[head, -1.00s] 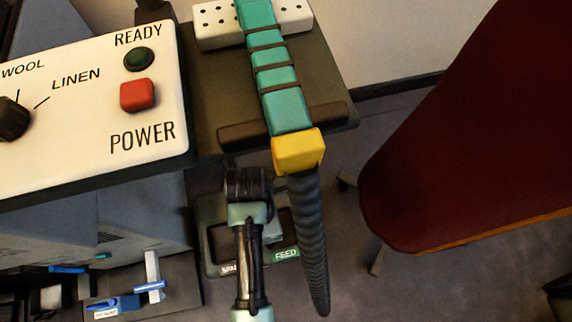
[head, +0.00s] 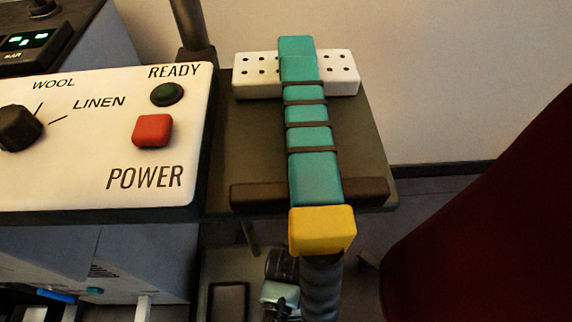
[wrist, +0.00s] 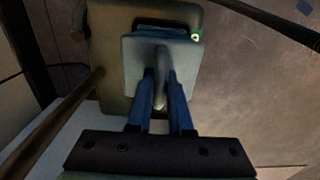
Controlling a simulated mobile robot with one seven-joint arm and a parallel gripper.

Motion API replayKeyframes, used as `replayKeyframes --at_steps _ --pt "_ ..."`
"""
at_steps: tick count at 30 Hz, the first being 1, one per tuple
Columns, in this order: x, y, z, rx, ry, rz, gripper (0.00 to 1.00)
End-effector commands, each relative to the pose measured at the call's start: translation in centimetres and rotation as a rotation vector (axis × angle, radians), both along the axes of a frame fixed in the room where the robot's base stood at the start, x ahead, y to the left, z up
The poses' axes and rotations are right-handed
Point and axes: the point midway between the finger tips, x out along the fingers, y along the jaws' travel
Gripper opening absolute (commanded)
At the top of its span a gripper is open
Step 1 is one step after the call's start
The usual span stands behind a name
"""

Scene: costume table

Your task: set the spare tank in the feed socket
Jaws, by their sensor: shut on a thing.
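In the wrist view my gripper (wrist: 161,74) is shut on the upright grey handle of the spare tank, a squarish block with a pale grey top (wrist: 135,60). The tank is above or in one end of the grey-brown dock (wrist: 108,75). The feed socket itself is hidden under the tank, and I cannot tell whether the tank is seated. In the head view the dock (head: 208,285) shows partly, with an empty dark recess (head: 230,300).
The white control panel (head: 70,165) is at left. Beside it a shelf (head: 365,150) holds a white block (head: 345,72) and a teal, yellow-ended strapped handle (head: 315,180) with a dark ribbed hose (head: 322,285). A dark red chair (head: 490,240) stands at right.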

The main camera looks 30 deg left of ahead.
Motion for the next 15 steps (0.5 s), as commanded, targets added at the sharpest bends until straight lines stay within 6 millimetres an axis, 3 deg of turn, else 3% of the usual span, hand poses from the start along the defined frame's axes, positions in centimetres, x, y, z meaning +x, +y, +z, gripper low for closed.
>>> replayKeyframes --at_steps 3,15 --pt "0.15 0.04 -1.76 0.001 -0.004 0.000 0.00" --pt "0.17 0.05 -2.00 0.001 -0.004 0.000 0.00"
